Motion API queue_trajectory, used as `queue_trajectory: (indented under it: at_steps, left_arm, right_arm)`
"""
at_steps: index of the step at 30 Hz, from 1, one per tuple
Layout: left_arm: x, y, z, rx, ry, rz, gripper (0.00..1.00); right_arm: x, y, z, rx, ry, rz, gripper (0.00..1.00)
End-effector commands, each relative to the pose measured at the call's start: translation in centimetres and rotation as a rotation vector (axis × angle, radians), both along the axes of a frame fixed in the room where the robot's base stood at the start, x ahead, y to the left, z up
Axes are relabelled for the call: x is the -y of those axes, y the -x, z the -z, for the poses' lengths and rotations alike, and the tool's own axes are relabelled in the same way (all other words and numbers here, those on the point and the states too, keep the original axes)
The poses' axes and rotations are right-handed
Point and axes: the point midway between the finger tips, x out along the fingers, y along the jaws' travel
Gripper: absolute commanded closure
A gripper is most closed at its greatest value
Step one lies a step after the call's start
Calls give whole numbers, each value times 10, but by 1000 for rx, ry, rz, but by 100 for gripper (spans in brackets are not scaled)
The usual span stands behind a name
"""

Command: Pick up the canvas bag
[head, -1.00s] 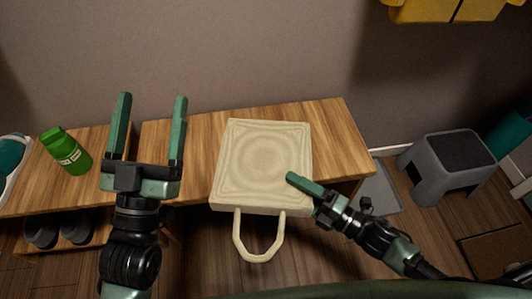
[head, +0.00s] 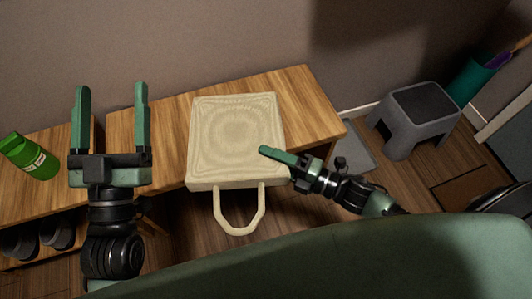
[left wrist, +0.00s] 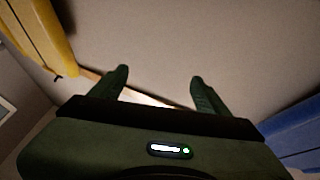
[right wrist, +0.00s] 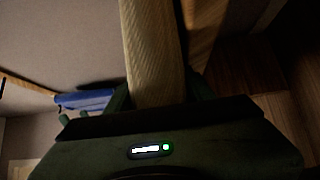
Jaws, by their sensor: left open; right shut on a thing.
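The canvas bag (head: 237,135) is cream-coloured and boxy, lying flat over the wooden bench, with its handle loop (head: 238,230) hanging past the bench's front edge. My right gripper (head: 270,152) is shut on the bag's right side near the front corner. One green finger shows on top of the bag; the other is hidden beneath. In the right wrist view the bag's pale side (right wrist: 155,50) sits between the fingers. I cannot tell whether the bag is clear of the bench. My left gripper (head: 111,90) is open and empty, raised left of the bag.
The wooden bench (head: 300,95) runs along the wall, with a green carton (head: 32,158) at its left and dark shoes (head: 55,232) below. A grey step stool (head: 412,118) stands on the floor at right. Floor between stool and bench holds a grey mat (head: 350,150).

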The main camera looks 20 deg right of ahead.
Motion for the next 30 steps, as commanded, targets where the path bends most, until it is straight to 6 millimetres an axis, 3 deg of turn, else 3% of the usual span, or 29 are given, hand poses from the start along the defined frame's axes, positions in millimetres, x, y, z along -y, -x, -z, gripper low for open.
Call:
queue_trajectory:
  at_steps: [8,14,21,30]
  left_arm:
    - [-3,-16,45,-262,-73,-16,24]
    - [-12,-15,105,-575,-153,-34,24]
    - [-31,19,179,-978,-250,-57,24]
    - [-58,91,235,-1404,-341,-81,24]
  right_arm:
    - [-1,0,-32,6,-2,-3,100]
    - [-1,0,-66,6,-2,-3,100]
    - [0,0,-108,6,-1,-3,100]
    - [-1,0,-155,6,-2,-4,100]
